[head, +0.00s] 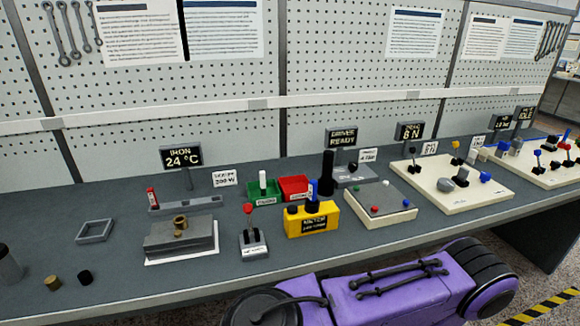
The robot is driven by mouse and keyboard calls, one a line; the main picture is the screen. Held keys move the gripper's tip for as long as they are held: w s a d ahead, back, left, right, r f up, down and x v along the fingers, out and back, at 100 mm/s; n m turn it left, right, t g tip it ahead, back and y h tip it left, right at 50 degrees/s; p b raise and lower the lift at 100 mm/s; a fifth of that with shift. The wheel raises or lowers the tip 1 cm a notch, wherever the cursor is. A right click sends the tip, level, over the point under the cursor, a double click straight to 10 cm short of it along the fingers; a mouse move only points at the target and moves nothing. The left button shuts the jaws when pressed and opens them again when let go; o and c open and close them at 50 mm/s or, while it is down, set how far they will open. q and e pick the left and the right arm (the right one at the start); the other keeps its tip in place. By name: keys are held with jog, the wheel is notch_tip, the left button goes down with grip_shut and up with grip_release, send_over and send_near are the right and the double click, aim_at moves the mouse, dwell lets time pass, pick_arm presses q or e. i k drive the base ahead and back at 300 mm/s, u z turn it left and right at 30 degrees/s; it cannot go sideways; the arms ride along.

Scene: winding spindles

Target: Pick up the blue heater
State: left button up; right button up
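No part is clearly a heater at this size, so I cannot tell which blue part is the blue heater. An upright blue piece (313,189) shows at the top of the yellow meter box (322,217) in the middle of the bench. A blue knob (485,177) is on the cream board (492,192) at the right. Another small blue piece (538,155) is farther right. Neither of my grippers is in view.
A grey block with a brass part (180,222) stands at the left, below the iron sign (182,157). A red-knobbed lever (249,210), green bin (264,199) and red bin (294,182) stand nearby. Bare bench (115,265) lies at the front left.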

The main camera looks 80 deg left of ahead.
aim_at(313, 192)
jog(key=u, duration=1.7)
